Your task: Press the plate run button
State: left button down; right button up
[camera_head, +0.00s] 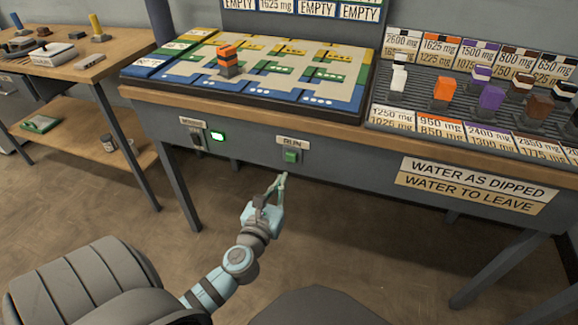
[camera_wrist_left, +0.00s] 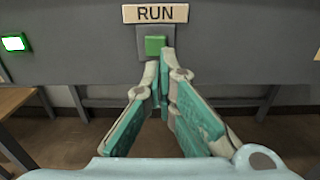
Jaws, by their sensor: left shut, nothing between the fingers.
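The green run button (camera_head: 291,157) sits in a grey housing on the front of the bench, under a small tan label. In the left wrist view the label reads RUN, and the green button (camera_wrist_left: 155,45) is just above the fingertips. My left gripper (camera_head: 283,176) is shut and empty, its fingertips just below the button in the head view. In the left wrist view its fingertips (camera_wrist_left: 160,57) overlap the housing's lower part; I cannot tell whether they touch it. My right gripper is not in view.
A lit green indicator (camera_head: 217,136) and a labelled switch (camera_head: 195,138) sit left of the button. Above is a coloured plate (camera_head: 150,87) with an orange-and-black block (camera_head: 228,61). A rack of coloured pieces (camera_head: 395,117) stands right. A wooden side table (camera_head: 75,66) stands left.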

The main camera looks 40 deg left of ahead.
pick_arm(q)
jog(key=b+x, duration=0.1)
jog(key=x, duration=0.5)
jog(key=shift+w+a, duration=0.2)
jog(key=shift+w, duration=0.2)
jog(key=shift+w+a+r+p, duration=0.1)
jog(key=shift+w+a+p, duration=0.15)
jog(key=shift+w, duration=0.35)
jog(key=shift+w+r, duration=0.1)
jog(key=shift+r, duration=0.2)
jog(key=shift+d, duration=0.1)
jog(key=p, duration=0.1)
send_near(293, 157)
jog(key=v, duration=0.5)
jog(key=shift+s+d+f, duration=0.1)
jog(key=shift+s+f, duration=0.25)
jog(key=shift+s, duration=0.05)
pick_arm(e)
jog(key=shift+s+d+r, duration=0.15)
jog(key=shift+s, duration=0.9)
